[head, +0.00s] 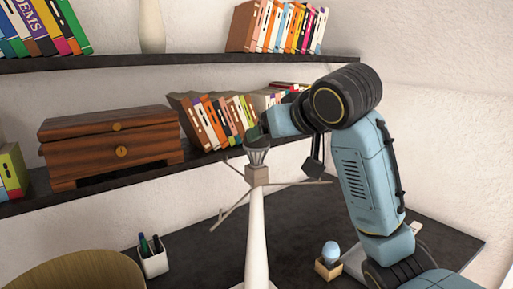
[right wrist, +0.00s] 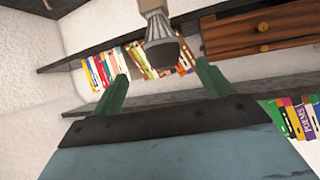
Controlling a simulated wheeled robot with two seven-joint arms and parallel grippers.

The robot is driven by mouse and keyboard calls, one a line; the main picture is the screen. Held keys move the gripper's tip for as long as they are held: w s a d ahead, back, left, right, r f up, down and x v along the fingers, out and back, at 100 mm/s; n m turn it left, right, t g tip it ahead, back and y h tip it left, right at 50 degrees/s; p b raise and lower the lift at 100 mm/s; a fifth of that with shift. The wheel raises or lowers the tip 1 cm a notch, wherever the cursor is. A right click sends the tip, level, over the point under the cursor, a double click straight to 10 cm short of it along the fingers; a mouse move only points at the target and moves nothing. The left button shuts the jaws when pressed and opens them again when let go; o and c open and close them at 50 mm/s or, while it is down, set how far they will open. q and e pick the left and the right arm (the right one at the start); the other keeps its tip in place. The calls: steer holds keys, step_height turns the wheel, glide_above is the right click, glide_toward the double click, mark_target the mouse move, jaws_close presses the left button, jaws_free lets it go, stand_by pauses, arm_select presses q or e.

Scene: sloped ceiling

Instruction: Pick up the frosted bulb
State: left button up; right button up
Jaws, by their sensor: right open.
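A pale bluish rounded bulb (head: 331,251), which looks like the frosted bulb, sits in a small wooden holder (head: 328,269) on the dark desk, left of my right arm's lower part. My right gripper (head: 256,136) is well above and left of it, at the top of a white lamp post. A grey ribbed bulb (head: 257,156) with a dark face is fitted in the post's wooden block (head: 257,175). In the right wrist view, this grey bulb (right wrist: 162,48) is between and beyond the open green fingers (right wrist: 162,76), apparently not gripped. My left gripper is out of view.
The white post (head: 256,235) has thin rods spreading from its block. Behind are shelves with books (head: 215,120) and a wooden drawer box (head: 110,145). A pen cup (head: 153,259) and a chair back (head: 75,272) are at lower left. The desk (head: 440,240) is mostly clear at right.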

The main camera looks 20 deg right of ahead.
mark_target(263, 138)
steer(key=x, duration=0.4)
steer(key=shift+w+f, duration=0.1)
steer(key=shift+w, duration=0.15)
steer(key=x, duration=0.2)
steer(key=p+x, duration=0.1)
steer(key=x, duration=0.2)
steer(key=shift+w+a, duration=0.15)
steer(key=shift+a, duration=0.1)
steer(key=shift+r, duration=0.25)
steer(key=c, duration=1.1)
